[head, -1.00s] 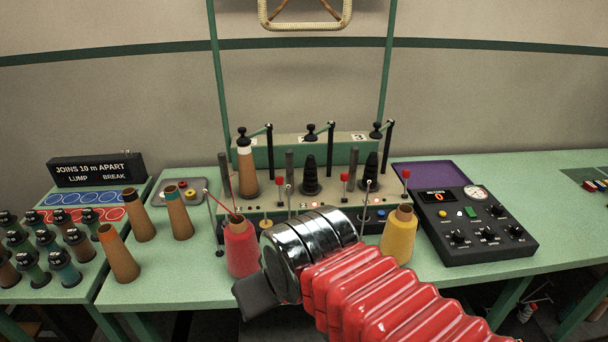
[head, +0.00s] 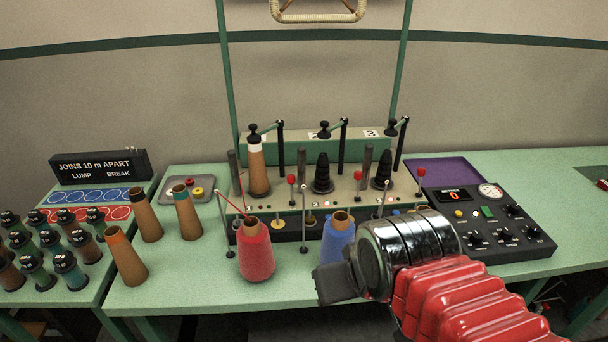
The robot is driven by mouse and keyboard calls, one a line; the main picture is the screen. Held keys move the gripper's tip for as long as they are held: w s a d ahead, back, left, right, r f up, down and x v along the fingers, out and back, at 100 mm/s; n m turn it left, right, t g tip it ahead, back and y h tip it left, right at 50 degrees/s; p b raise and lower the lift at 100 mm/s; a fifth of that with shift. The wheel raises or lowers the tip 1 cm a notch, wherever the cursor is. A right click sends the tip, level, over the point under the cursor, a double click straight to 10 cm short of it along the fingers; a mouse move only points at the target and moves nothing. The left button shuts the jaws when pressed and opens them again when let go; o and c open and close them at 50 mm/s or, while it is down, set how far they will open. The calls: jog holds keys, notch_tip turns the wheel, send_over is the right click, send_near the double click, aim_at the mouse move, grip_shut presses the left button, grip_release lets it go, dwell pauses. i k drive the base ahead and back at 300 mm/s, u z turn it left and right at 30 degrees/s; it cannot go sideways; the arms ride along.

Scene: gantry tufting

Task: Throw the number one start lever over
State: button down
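The winding machine (head: 330,205) stands on the green table with three red-knobbed levers along its front. The leftmost red-knobbed lever (head: 291,181) stands upright beside the first station, which holds a brown cone with a white top (head: 257,172); I take it as number one, though no "1" label is readable. The other levers are the middle one (head: 357,177) and the right one (head: 421,174). My gripper (head: 336,284) is a dark block at lower centre, in front of the machine and well short of the levers, overlapping the blue cone's base. Its fingers cannot be made out.
A red yarn cone (head: 255,250) and a blue yarn cone (head: 337,238) stand before the machine, among thin upright guides (head: 304,230). Empty brown cones (head: 127,258) stand left. A black control box (head: 480,222) is at right. Bare table shows at front left (head: 180,290).

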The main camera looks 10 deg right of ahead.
aim_at(291, 177)
jog(key=k, duration=1.3)
jog(key=u, duration=0.3)
jog(key=i, duration=0.45)
jog(key=u, duration=0.65)
jog(key=i, duration=0.85)
jog(key=z, duration=0.1)
